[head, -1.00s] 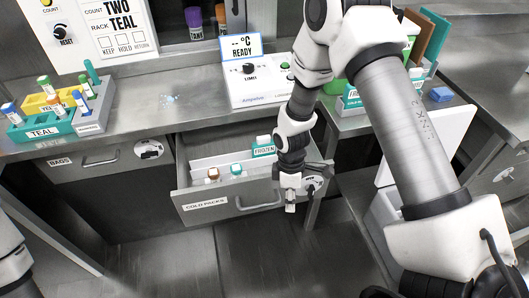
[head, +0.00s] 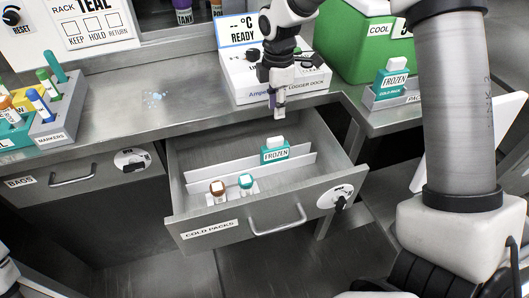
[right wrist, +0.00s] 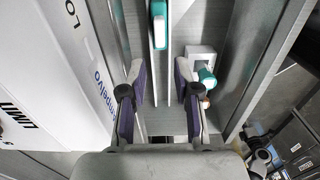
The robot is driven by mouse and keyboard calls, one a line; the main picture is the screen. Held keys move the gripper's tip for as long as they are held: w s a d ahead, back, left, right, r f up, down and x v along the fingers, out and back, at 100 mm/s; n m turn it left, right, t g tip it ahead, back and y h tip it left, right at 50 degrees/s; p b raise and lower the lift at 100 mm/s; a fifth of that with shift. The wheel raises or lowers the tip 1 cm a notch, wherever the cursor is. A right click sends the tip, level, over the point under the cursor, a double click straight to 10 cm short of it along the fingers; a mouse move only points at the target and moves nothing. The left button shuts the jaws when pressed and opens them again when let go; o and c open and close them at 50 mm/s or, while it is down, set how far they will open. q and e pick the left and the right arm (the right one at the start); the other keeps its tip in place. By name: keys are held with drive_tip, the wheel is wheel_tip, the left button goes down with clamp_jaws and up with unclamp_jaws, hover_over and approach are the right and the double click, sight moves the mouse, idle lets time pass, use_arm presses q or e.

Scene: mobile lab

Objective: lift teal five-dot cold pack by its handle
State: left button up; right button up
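A teal cold pack (head: 275,153) with a white top and a FROZEN label stands in the open drawer (head: 195,222), against a white divider. No dots can be made out on it. A teal block, apparently this pack, shows at the top of the right wrist view (right wrist: 158,22). A second teal FROZEN pack (head: 393,83) stands in a grey holder on the right counter. My right gripper (head: 279,106) is above the back edge of the drawer, behind the pack. In the right wrist view its fingers (right wrist: 159,72) are apart with nothing held. My left gripper is out of view.
An orange-brown-capped and a teal-capped vial (head: 246,182) stand at the drawer's front. The logger dock (head: 268,84) is close behind my right gripper. A green COOL box (head: 355,42) stands at the back right. The drawer's right part is clear.

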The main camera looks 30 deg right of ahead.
sight(276, 138)
wheel_tip(276, 138, down, 12)
drive_tip(key=shift+r+b, duration=0.1)
drive_tip(key=shift+b, duration=0.9)
drive_tip(key=shift+r, duration=0.15)
clamp_jaws()
